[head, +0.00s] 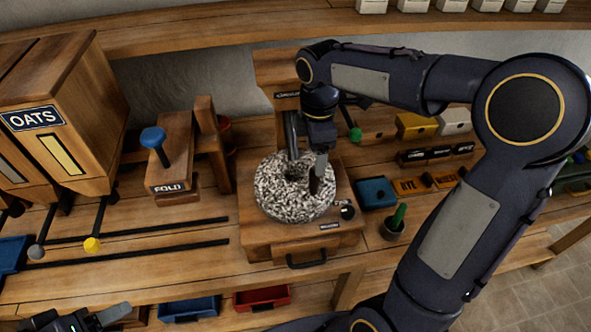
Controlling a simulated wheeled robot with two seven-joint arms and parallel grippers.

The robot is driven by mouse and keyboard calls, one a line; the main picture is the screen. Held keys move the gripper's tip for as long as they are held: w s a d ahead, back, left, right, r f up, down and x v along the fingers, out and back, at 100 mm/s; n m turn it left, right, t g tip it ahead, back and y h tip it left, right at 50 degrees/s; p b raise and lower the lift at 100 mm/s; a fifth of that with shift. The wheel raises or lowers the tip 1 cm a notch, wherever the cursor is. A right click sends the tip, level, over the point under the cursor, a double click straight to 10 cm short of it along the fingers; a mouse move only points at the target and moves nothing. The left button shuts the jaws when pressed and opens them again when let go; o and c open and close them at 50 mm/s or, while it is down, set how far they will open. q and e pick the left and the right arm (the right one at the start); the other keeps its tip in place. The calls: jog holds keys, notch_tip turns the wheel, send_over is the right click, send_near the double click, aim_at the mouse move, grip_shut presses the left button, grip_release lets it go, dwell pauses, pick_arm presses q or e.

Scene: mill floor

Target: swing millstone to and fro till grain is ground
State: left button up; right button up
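The millstone (278,200), a round speckled black-and-white stone with a centre hole, lies on a wooden mill base (262,233) in the middle of the bench. My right gripper (317,180) reaches down from above to the stone's right side. A dark upright piece shows at its fingertips, and I cannot tell whether it is a handle or a finger. The fingers are seen nearly edge-on, so their grip is unclear. My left gripper (88,318) is low at the bottom left, partly cut off and away from the mill. No grain is clearly visible.
An OATS bin (92,125) stands at the left, beside a wooden FOLD block (172,150) with a blue knob. Rods with grey and yellow knobs lie in front. A drawer (300,254) is under the mill. Right of it are a blue box (376,193) and a small pot (393,229).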

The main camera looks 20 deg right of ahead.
notch_tip(320, 180, up, 8)
jog(key=shift+f, duration=0.15)
dwell(0.5)
jog(key=shift+s, duration=0.1)
jog(key=s+a+f+m+t+y+b, duration=0.2)
jog(key=s+f+m, duration=0.4)
jog(key=s+m, duration=0.2)
jog(key=s+a+f+m+t+y+b, duration=0.1)
jog(key=s+a+f+m+t+b, duration=0.1)
jog(key=s+f+m, duration=0.4)
jog(key=s+m+t, duration=0.1)
jog(key=s+m, duration=0.2)
jog(key=s, duration=0.2)
jog(key=shift+a+f+t+y, duration=0.15)
jog(key=shift+t+y, duration=0.15)
jog(key=shift+y, duration=0.1)
dwell(0.5)
